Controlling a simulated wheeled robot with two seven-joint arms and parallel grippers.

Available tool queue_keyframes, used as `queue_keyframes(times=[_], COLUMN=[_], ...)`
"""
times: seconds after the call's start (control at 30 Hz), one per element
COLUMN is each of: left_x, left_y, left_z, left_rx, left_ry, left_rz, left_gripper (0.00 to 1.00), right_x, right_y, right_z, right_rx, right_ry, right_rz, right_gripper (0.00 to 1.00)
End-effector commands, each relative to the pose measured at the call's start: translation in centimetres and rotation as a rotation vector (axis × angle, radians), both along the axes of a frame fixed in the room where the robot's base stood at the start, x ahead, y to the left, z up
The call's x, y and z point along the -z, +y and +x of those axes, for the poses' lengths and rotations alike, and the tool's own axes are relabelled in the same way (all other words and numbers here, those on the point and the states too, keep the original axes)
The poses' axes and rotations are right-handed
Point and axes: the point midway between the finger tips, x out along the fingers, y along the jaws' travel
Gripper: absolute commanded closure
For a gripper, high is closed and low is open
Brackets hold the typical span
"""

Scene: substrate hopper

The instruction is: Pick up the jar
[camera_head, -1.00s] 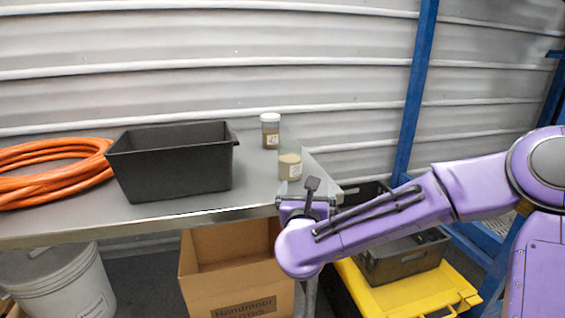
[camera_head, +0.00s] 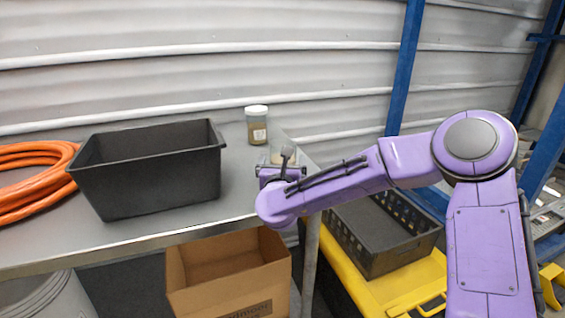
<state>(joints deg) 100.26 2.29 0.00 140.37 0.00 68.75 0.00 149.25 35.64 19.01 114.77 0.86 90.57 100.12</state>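A jar with a white lid, brown contents and a label (camera_head: 257,125) stands upright on the grey table near its right back edge. My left gripper is not in view.
A black bin (camera_head: 150,180) stands on the table (camera_head: 225,212) left of the jars, with an orange hose coil (camera_head: 30,175) at far left. Below are a cardboard box (camera_head: 228,275) and a dark crate (camera_head: 385,235) on a yellow surface. A blue post (camera_head: 404,70) rises behind.

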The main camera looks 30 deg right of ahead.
Motion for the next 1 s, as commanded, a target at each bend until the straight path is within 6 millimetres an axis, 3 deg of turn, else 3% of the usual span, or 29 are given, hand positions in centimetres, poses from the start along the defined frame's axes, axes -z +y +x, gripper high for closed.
queue_keyframes(times=[0.13, 0.33, 0.37, 0.53, 0.6, 0.87, 1.0], left_x=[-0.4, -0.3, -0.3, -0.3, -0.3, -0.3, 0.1], left_y=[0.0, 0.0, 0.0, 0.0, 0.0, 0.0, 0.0], left_z=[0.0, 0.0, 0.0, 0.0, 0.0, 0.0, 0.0], left_rx=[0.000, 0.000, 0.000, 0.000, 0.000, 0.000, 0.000], left_ry=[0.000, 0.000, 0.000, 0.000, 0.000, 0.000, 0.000], left_rz=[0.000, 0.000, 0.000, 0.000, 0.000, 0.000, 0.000], left_gripper=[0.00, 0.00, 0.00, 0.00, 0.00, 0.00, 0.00], right_x=[-0.1, 0.0, 0.0, 0.0, -0.1, -0.5, -2.3], right_y=[-1.1, -1.2, -1.2, -1.2, -1.2, -1.2, -1.2], right_z=[1.3, 1.3, 1.3, 1.3, 1.3, 1.3, 1.3], right_rx=[0.002, 0.002, 0.002, 0.002, 0.002, 0.002, 0.003], right_ry=[-0.001, -0.001, -0.001, -0.001, -0.003, -0.004, -0.007], right_rz=[0.001, 0.001, 0.001, 0.001, 0.000, 0.001, 0.003], right_gripper=[0.00, 0.00, 0.06, 0.62, 0.70, 0.70, 0.70])
